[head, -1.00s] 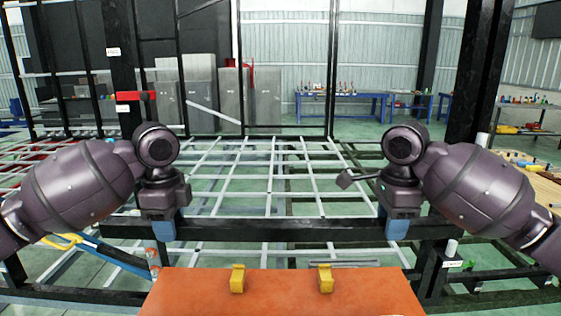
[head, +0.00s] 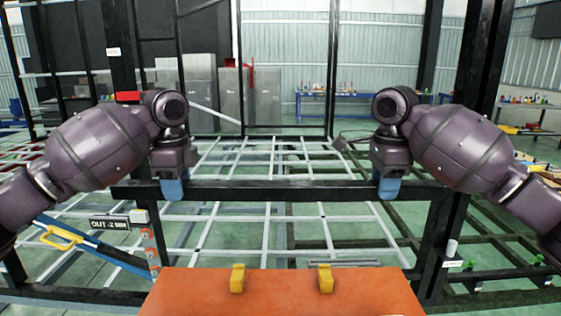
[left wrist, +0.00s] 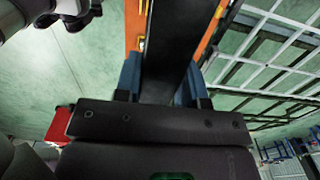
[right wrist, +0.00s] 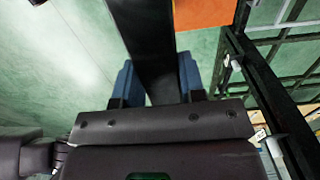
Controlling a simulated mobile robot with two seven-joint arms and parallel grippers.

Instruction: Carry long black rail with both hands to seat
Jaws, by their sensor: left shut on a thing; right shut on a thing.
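The long black rail (head: 280,190) lies level across the head view, raised in front of the chassis frame. My left gripper (head: 172,189) is shut on it near its left end. My right gripper (head: 389,188) is shut on it near its right end. In the left wrist view the rail (left wrist: 172,35) passes between the blue fingers. In the right wrist view the rail (right wrist: 147,40) does the same. I cannot tell which place is the seat. A bracket with orange rings (head: 149,240) stands below the rail's left end, beside a sign reading "OUT" with a small millimetre value (head: 110,224).
An orange surface with two yellow blocks (head: 280,300) is close in front. Black posts (head: 478,75) stand at left and right. A grid of pale bars (head: 265,235) lies beyond and below the rail. A blue workbench (head: 340,105) is far back.

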